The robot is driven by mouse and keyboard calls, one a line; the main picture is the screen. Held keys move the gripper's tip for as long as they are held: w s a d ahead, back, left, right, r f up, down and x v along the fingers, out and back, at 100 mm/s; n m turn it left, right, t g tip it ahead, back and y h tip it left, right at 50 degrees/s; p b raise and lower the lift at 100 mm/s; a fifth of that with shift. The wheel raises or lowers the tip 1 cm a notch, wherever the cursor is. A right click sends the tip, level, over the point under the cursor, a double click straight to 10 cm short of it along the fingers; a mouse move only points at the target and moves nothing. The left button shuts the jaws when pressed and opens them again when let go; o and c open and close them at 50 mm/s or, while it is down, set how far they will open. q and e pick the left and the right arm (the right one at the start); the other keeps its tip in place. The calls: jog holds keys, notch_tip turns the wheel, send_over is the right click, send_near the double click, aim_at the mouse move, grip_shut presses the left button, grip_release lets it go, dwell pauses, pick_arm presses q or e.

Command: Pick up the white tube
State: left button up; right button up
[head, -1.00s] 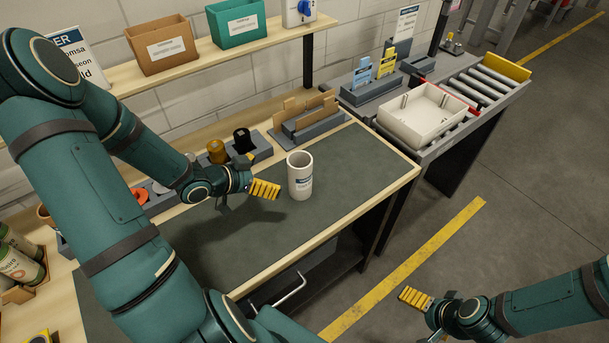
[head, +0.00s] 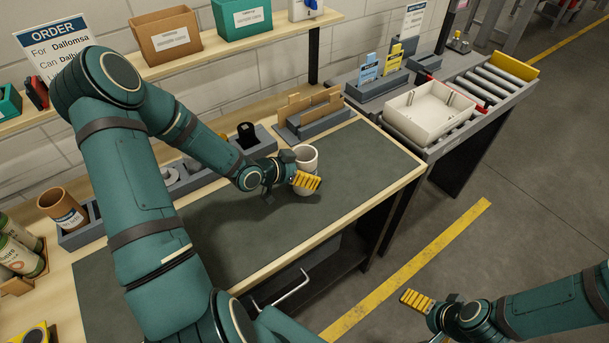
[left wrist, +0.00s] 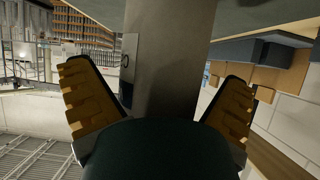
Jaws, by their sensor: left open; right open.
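The white tube (head: 306,157) stands upright on the dark green bench mat, partly hidden by my left gripper in the head view. My left gripper (head: 300,180) is at the tube, with its yellow fingers open. In the left wrist view the tube (left wrist: 170,55) rises between the two yellow fingers of my left gripper (left wrist: 158,108), and a gap shows on either side. My right gripper (head: 417,300) is open and empty, out over the floor at the lower right.
The mat (head: 255,240) is clear in front. A grey holder with cardboard pieces (head: 313,112) stands behind the tube. A white tray (head: 430,112) sits on the roller conveyor (head: 490,85) at the right. A brown cup (head: 62,208) stands at the left.

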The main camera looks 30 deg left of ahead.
pick_arm(q)
jog(key=c, duration=1.2)
jog(key=shift+o, duration=0.2)
